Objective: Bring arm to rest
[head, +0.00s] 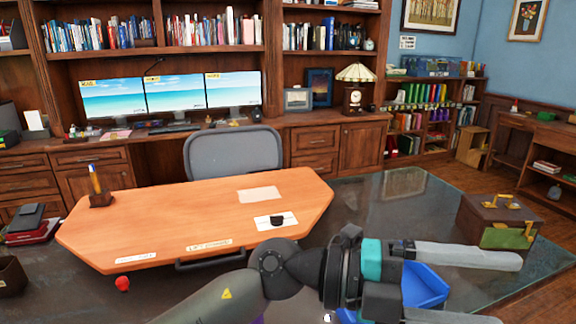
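My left arm comes in from the lower left and stretches to the right across the front of the view. My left gripper (508,291) is at the lower right, with its two pale fingers spread wide apart and pointing right. A blue angular thing (427,286) shows between the fingers near the palm. I cannot tell whether it touches them. My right gripper is not in view.
An orange wooden board (160,220) with a pen holder (101,199) lies on the dark glossy desk (375,208). A brown case (498,222) stands beyond the gripper at right. A red ball (122,283) is at lower left. A grey chair (233,152) stands behind.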

